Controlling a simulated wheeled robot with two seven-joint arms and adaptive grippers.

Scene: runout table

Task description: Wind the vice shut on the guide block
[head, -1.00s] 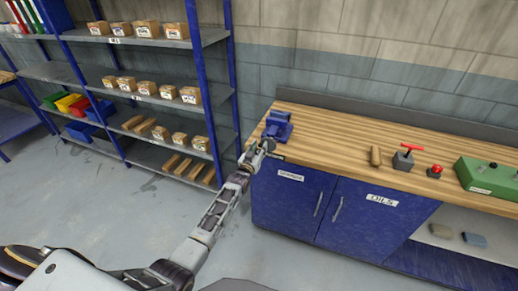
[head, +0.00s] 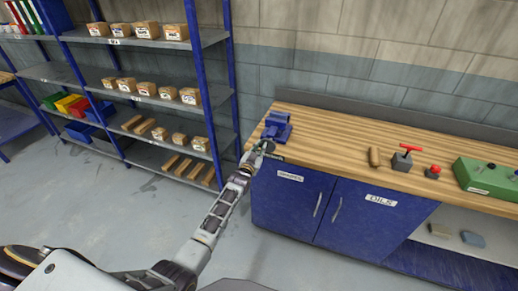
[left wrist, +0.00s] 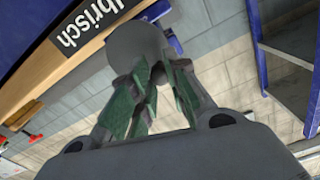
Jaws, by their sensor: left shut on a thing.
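The blue vice (head: 277,126) stands on the left end of the wooden bench top, and a small blue part of it shows in the left wrist view (left wrist: 172,38). My left gripper (head: 264,147) is at the vice's front, at the bench's front edge. In the left wrist view its green-padded fingers (left wrist: 152,85) are shut on the vice handle, whose grey rounded part (left wrist: 138,45) shows beyond the fingertips. The rest of the handle is mostly hidden. I cannot make out the guide block or the gap between the jaws. My right gripper is not in view.
On the bench top (head: 335,128) lie a wooden piece (head: 374,156), a red-handled grey block (head: 403,158), a red button (head: 433,171) and a green box (head: 487,176). Blue cabinet doors (head: 290,205) are below. A shelf rack (head: 225,90) stands left.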

